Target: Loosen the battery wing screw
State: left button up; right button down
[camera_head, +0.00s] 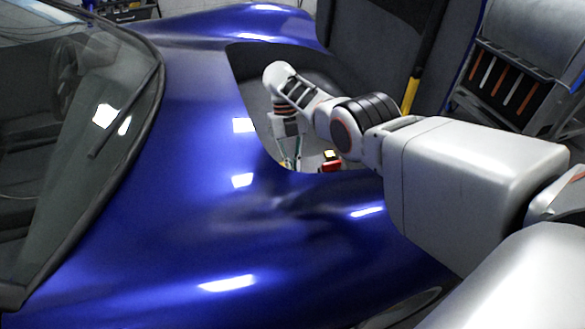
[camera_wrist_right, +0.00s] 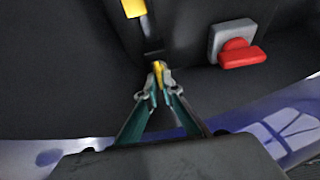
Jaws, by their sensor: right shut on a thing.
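My right gripper (camera_wrist_right: 157,98) is shut on a small yellow piece (camera_wrist_right: 158,70), which I take to be the battery wing screw. Only its yellow top shows between the fingertips; the fingers hide the rest, and I cannot tell how far it is turned. In the head view my right arm reaches in from the right, and its gripper (camera_head: 289,161) points down into the opening of the blue car. The battery itself is not clearly seen. My left gripper is not in view.
A red handle (camera_wrist_right: 240,52) on a grey mount sits right of the gripper, beyond the fingertips. The blue body panel (camera_head: 200,200) rims the dark opening. A raised lid (camera_head: 375,50) with a yellow strip (camera_head: 410,96) stands behind.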

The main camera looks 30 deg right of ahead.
jog(key=shift+f, duration=0.1)
dwell(0.3)
jog(key=c, duration=2.2)
grip_release()
